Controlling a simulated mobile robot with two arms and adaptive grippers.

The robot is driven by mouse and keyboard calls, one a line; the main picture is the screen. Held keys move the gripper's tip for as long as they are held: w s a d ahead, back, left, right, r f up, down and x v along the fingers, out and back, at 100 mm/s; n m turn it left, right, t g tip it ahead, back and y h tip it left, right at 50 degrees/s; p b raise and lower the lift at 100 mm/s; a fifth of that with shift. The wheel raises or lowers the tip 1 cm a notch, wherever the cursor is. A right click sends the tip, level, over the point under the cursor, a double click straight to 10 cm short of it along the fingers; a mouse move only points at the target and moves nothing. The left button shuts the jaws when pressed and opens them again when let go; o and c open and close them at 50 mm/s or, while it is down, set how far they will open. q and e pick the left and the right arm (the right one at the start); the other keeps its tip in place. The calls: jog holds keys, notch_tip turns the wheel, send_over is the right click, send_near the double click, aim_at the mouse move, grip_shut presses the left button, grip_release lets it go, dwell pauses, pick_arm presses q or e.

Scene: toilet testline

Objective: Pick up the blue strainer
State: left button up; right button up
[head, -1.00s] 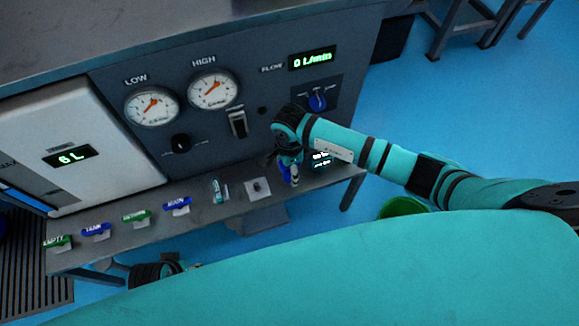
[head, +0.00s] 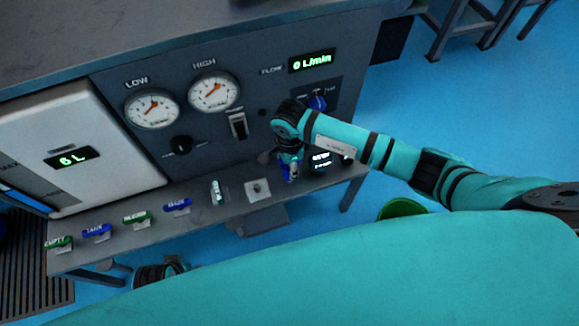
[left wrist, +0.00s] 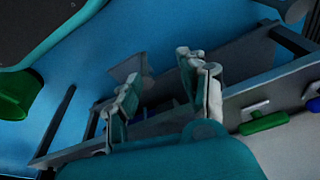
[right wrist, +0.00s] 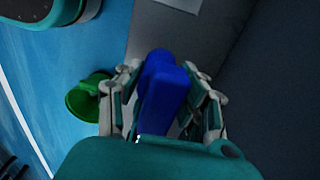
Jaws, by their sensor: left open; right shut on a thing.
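The blue strainer (right wrist: 163,95) is a deep blue block-like piece between the fingers of my right gripper (right wrist: 163,108) in the right wrist view. That gripper is shut on it. In the head view my right gripper (head: 291,172) is over the right part of the grey shelf (head: 230,208), with a little blue showing beside it; the fingers hide most of the piece. My left gripper (left wrist: 165,92) is open and empty in the left wrist view, low beside the shelf's frame.
A panel with two gauges (head: 213,91) and switches rises behind the shelf. Blue and green valve handles (head: 137,219) line its left part. Small displays (head: 322,160) sit right of my right gripper. A green bucket (head: 402,208) stands on the blue floor.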

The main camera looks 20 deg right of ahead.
notch_tip(320, 180, up, 2)
jog(key=shift+w, duration=0.1)
pick_arm(q)
jog(key=s+f+p, duration=0.2)
jog(key=s+f, duration=0.1)
jog(key=f, duration=0.5)
jog(key=shift+a+f+p, duration=0.15)
jog(key=shift+f+p, duration=0.2)
pick_arm(e)
jog(key=s+a+r, duration=0.2)
jog(key=s+a, duration=0.7)
jog(key=s, duration=0.4)
jog(key=shift+s+r, duration=0.2)
jog(key=shift+r, duration=0.15)
pick_arm(q)
jog(key=shift+g, duration=0.4)
jog(key=shift+s+a+f+p, duration=0.15)
jog(key=shift+s+f+p, duration=0.45)
jog(key=shift+s+f, duration=0.9)
pick_arm(e)
jog(key=shift+r, duration=0.75)
pick_arm(q)
jog(key=shift+f, duration=0.25)
pick_arm(e)
jog(key=shift+r, duration=0.1)
